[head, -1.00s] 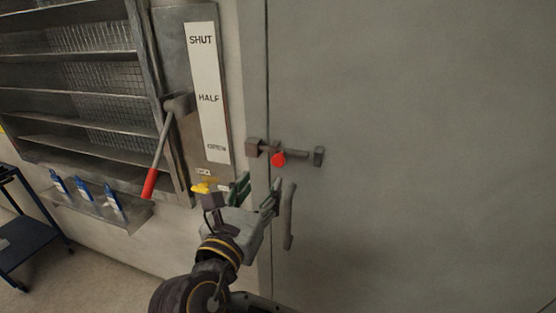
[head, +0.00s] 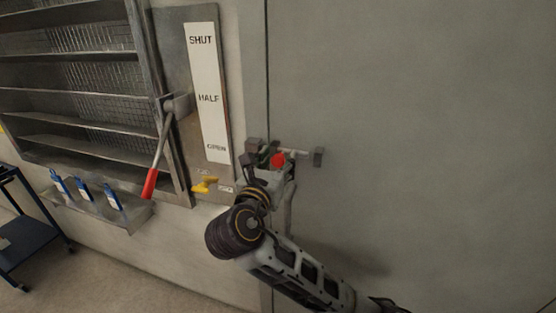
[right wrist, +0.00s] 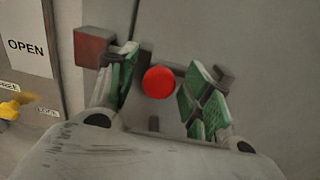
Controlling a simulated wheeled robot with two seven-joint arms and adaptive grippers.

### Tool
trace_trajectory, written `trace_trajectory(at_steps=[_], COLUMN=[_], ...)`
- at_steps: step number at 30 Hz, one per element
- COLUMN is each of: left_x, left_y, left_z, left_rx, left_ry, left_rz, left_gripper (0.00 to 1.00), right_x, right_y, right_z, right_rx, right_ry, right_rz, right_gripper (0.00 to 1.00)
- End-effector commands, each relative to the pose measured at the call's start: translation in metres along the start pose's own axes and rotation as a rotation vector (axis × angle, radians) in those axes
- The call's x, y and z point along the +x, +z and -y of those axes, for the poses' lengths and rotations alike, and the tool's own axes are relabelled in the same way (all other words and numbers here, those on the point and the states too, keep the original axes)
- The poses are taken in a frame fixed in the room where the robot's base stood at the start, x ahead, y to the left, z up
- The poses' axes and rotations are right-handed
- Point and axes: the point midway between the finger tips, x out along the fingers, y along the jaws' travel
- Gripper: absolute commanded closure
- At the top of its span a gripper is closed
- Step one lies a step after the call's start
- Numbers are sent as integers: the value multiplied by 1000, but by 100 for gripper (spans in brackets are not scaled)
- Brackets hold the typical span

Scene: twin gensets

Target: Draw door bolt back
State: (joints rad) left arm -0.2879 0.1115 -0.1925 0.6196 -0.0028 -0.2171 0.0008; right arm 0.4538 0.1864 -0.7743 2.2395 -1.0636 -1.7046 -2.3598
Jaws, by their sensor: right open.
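The door bolt (head: 300,151) is a grey horizontal bar on the grey door (head: 420,120), with a red round knob (head: 278,160). Its brackets stand at the frame edge on the left and on the door at the right. In the right wrist view the red knob (right wrist: 159,82) lies between the green-padded fingers of my right gripper (right wrist: 160,95). The fingers are open, with gaps on both sides of the knob. A brown block (right wrist: 94,48) sits behind the left finger. In the head view my right gripper (head: 272,166) is partly hidden by its wrist. My left gripper is not in view.
A vertical door handle (head: 288,212) is just below the bolt, partly behind my right arm. Left of the door are a red-handled lever (head: 150,183), a SHUT/HALF/OPEN plate (head: 207,95), a yellow handle (head: 205,185) and a louvred vent (head: 85,90). The door's right side is clear.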

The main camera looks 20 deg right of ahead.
Motion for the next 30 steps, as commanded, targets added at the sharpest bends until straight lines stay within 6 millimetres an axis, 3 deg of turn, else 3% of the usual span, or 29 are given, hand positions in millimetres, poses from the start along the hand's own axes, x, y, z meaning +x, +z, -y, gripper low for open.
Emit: trace_trajectory(at_steps=[13,24,30], left_x=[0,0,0], left_y=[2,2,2], left_z=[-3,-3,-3], left_rx=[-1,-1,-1], left_ry=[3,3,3], left_rz=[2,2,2], left_gripper=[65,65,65], right_x=[6,6,6], right_y=[0,0,0], right_z=[0,0,0], right_rx=[1,1,1], right_ry=[0,1,1], right_rz=[0,0,0], right_gripper=[51,99,100])
